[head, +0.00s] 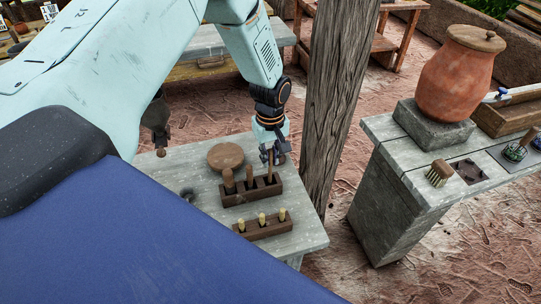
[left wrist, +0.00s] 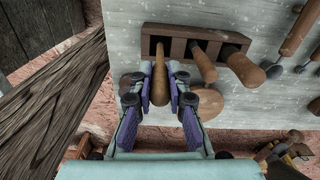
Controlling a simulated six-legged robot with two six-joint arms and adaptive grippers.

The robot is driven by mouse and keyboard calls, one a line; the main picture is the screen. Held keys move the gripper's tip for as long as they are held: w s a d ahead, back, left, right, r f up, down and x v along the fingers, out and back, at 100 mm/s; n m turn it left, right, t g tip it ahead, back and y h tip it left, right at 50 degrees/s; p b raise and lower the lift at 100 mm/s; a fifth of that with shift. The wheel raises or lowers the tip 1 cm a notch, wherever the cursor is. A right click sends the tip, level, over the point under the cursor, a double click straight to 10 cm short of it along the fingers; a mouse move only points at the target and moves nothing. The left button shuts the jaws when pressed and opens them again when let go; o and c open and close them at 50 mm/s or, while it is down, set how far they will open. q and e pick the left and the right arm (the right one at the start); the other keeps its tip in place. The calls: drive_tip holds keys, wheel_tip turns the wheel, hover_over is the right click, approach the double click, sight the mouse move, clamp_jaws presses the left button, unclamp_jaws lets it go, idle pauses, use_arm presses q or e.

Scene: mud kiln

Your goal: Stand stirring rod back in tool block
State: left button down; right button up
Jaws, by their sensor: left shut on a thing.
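The wooden stirring rod (left wrist: 160,88) is held between the purple-padded fingers of my left gripper (left wrist: 162,80) in the left wrist view. In the head view the left gripper (head: 272,155) is at the right end of the dark tool block (head: 235,198). The rod's thin far end lines up with the end slot of the tool block, which also shows in the left wrist view (left wrist: 180,30). I cannot tell how deep the end is in the slot. Two other wooden-handled tools (head: 228,180) stand in the block's other slots.
A round wooden disc (head: 225,156) lies behind the block on the grey table (head: 312,238). A second block (head: 262,232) with several yellow-tipped tools stands in front. A thick wooden post (head: 340,90) rises close right of the gripper. A clay pot (head: 457,80) stands on another table.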

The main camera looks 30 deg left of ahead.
sight(271, 166)
use_arm(q)
drive_tip(key=shift+w+f, duration=0.1)
drive_tip(key=shift+w, duration=0.1)
drive_tip(key=shift+s, duration=0.2)
idle(0.3)
drive_tip(key=shift+w, duration=0.2)
drive_tip(key=shift+s+f, duration=0.2)
drive_tip(key=shift+f, duration=0.1)
drive_tip(key=shift+f, duration=0.1)
drive_tip(key=shift+w+f, duration=0.15)
drive_tip(key=shift+f, duration=0.4)
drive_tip(key=shift+b, duration=0.3)
drive_tip(key=shift+f, duration=0.45)
